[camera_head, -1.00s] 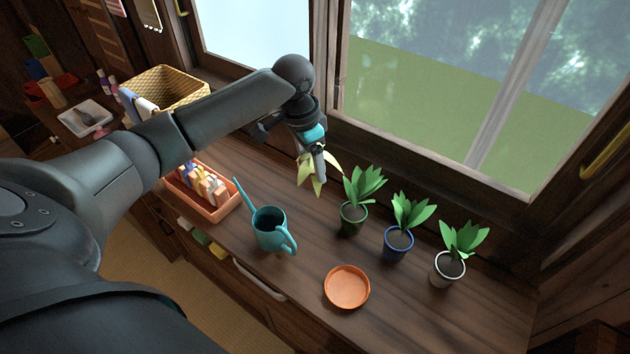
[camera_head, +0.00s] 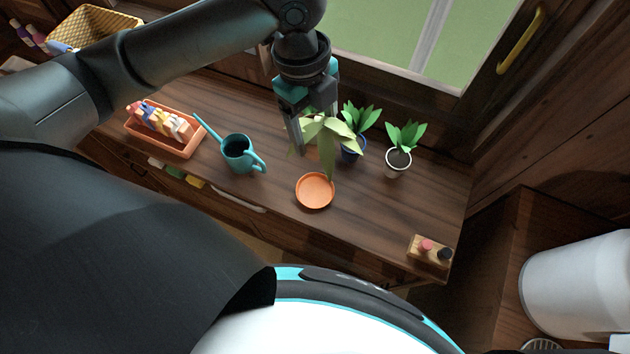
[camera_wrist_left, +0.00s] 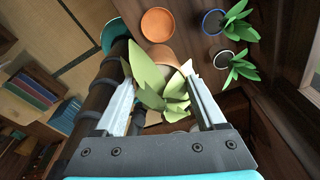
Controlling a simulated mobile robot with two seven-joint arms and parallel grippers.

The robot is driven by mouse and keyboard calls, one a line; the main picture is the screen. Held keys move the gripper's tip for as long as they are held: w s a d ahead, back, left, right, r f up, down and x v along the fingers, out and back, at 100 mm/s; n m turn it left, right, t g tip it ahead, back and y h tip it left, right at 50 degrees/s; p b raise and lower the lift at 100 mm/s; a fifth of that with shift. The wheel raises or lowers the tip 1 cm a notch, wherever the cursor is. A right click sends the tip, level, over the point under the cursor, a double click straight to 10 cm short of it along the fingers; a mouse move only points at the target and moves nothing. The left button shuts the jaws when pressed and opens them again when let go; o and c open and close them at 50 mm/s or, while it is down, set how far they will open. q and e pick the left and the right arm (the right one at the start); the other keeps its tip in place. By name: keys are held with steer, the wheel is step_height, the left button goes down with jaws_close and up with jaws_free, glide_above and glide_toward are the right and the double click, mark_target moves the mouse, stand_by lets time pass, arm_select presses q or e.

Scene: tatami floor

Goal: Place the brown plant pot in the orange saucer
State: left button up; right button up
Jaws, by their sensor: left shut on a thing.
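The orange saucer (camera_head: 314,190) lies empty on the wooden counter, and it also shows in the left wrist view (camera_wrist_left: 158,24). My left gripper (camera_head: 310,140) points down above the counter, just behind the saucer in the head view. It is shut on the brown plant pot (camera_wrist_left: 163,55), whose pale yellow-green leaves (camera_head: 327,130) hang over in front of the fingers. In the left wrist view the fingers (camera_wrist_left: 160,105) flank the plant, and the leaves hide much of the pot. The pot is apart from the saucer in that view. My right gripper is not in view.
A blue pot (camera_head: 350,153) and a white pot (camera_head: 397,163) with plants stand right of my gripper. A teal watering can (camera_head: 238,153) stands left of the saucer, and an orange tray (camera_head: 185,150) farther left.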

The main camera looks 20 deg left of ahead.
arm_select(q)
step_height(320, 180, down, 20)
steer(key=b, duration=0.3)
steer(key=shift+s+d+r+b, duration=0.1)
steer(key=shift+b, duration=0.25)
steer(key=o, duration=1.5)
steer(key=shift+o, duration=0.2)
step_height(320, 180, up, 12)
steer(key=a+p, duration=0.1)
steer(key=p, duration=0.1)
steer(key=shift+w+a, duration=0.3)
steer(key=shift+w, duration=0.1)
